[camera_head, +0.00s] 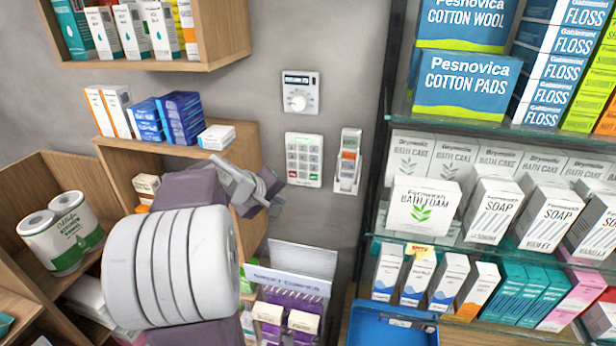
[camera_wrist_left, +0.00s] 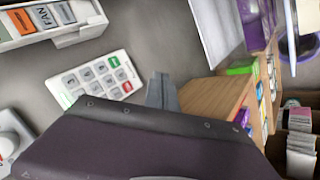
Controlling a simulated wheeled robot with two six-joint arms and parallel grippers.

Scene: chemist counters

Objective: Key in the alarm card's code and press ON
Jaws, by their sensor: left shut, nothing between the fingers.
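A white keypad (camera_head: 304,159) with grey number keys is fixed to the grey wall. It has a red and a green key along one edge, and a small green strip. It also shows tilted in the left wrist view (camera_wrist_left: 92,84), with the red and green keys on the side nearer my fingers. My left gripper (camera_head: 272,186) is shut and empty, just left of and below the keypad in the head view. Its fingers (camera_wrist_left: 162,92) appear beside the keypad in the wrist view; I cannot tell the gap. I cannot make out an alarm card or its code. My right gripper is out of view.
A thermostat with a dial (camera_head: 299,93) is above the keypad. A white switch unit (camera_head: 348,161) with labelled pieces is to its right. A wooden shelf (camera_head: 248,150) with boxes is at the left, glass shelves (camera_head: 475,147) at the right. A leaflet holder (camera_head: 290,283) stands below.

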